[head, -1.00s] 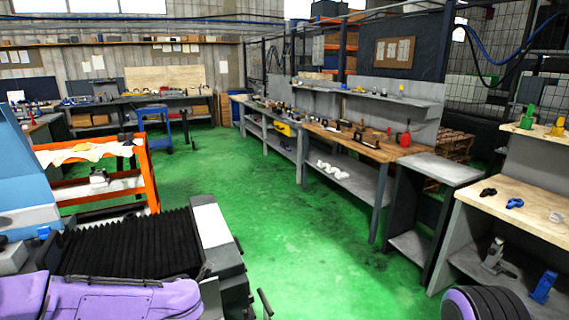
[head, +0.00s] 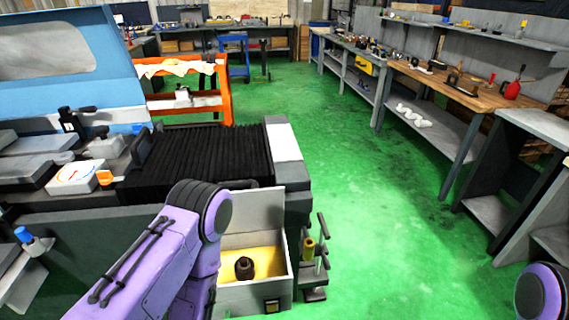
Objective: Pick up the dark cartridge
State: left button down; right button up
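A dark, round-topped piece (head: 245,267), which looks like the dark cartridge, stands in an open white box (head: 262,297) with a yellow inside. The box sits low beside the grinder, at the lower middle of the head view. My purple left arm comes up from the lower left and bends down at the box's left side, hiding part of it. My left gripper is not visible. Only a rounded joint of my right arm shows at the lower right corner, and my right gripper is out of view.
The grinder's black bellows (head: 200,160) and grey bed lie behind and left of the box. A small stand with a yellow-topped cylinder (head: 309,248) is just right of the box. The green floor (head: 370,235) is clear up to the workbenches (head: 455,95) on the right.

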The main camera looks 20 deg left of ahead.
aim_at(244, 264)
jog(key=u, duration=0.05)
jog(key=k, duration=1)
jog(key=z, duration=0.5)
jog(key=i, duration=5.85)
jog(key=u, duration=5.05)
jog(key=i, duration=1)
jog(key=z, duration=0.15)
